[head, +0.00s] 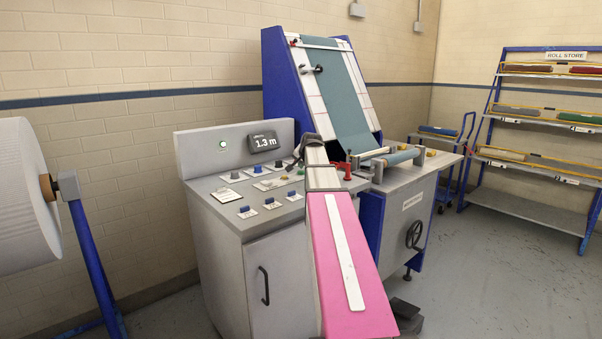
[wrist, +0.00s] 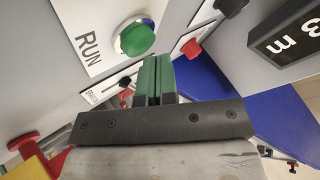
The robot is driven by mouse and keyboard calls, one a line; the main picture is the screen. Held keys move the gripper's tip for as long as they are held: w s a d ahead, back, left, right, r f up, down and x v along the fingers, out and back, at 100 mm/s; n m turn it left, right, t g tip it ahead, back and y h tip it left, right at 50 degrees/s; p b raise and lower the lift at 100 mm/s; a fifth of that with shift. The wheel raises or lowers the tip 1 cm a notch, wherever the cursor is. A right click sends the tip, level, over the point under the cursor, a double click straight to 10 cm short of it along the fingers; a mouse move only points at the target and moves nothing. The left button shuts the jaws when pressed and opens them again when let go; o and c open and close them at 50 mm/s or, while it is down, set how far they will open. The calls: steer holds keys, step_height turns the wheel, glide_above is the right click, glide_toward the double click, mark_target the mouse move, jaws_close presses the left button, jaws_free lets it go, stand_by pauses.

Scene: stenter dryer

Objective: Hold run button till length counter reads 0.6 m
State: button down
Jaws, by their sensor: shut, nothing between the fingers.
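The length counter (head: 264,142) is a dark display on the grey console and reads 1.3 m. The wrist view shows part of it (wrist: 287,38), with "3 m" visible at the right edge. The green run button (wrist: 137,39) sits in a light ring beside a white label marked RUN (wrist: 88,46). My gripper (wrist: 152,62) has its two green fingers shut together with nothing between them. The fingertips are close to the near edge of the button; I cannot tell whether they touch it. In the head view my arm's end is over the right part of the console.
A red button (wrist: 191,48) is beside the run button, and a red mushroom knob (wrist: 24,142) is at lower left. The console (head: 225,205) carries several other switches. The blue-sided machine with teal cloth (head: 345,95) stands behind. A white roll (head: 22,200) is at left.

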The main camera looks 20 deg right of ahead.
steer(key=shift+f, duration=0.55)
stand_by(1.4)
steer(key=shift+r, duration=0.1)
stand_by(5.6)
steer(key=shift+r, duration=0.9)
